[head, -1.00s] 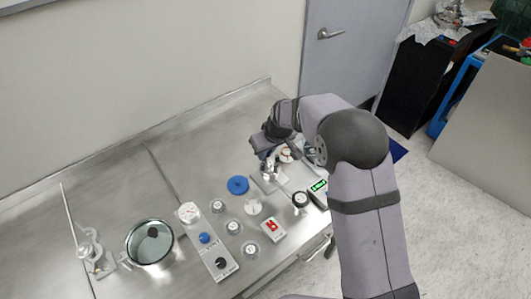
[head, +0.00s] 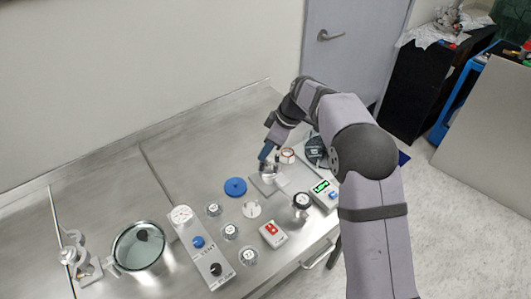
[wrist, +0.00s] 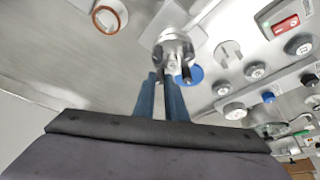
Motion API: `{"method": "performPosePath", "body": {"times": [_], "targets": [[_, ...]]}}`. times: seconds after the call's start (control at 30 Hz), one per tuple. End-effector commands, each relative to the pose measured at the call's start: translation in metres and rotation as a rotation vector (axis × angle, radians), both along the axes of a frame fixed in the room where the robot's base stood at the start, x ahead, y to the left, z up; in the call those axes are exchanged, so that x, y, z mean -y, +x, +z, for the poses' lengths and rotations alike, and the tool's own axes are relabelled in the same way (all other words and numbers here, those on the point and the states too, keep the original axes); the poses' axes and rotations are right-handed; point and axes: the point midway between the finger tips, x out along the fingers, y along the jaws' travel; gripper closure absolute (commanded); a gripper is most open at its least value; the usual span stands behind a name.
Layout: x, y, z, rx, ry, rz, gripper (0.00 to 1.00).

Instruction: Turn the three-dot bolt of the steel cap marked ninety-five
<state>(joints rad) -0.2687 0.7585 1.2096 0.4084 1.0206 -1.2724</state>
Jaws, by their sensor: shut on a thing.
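The steel cap (head: 268,167) stands on a flat grey plate near the back right of the bench. It also shows in the wrist view (wrist: 173,45), with small bolts or posts around its near side. My gripper (head: 266,153) points down at it. In the wrist view my blue fingers (wrist: 164,80) are close together at the cap's near side, shut on one of its bolts. The fingers partly hide that bolt. The number ninety-five and the dots are too small to read.
A blue disc (head: 235,187), several round knobs (head: 214,209) and a red-button box (head: 272,234) lie left and in front. A lidded pot (head: 138,246) is far left. The rear bench is clear.

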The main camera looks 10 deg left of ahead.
Motion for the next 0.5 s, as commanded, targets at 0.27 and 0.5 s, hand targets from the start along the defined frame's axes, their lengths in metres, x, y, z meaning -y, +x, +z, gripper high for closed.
{"method": "performPosePath", "body": {"times": [0.27,0.5], "targets": [[0.0007,0.0009,-0.0001,-0.001,-0.001,0.098,1.00],[0.0008,0.0012,0.0001,0.000,-0.001,0.116,1.00]]}}
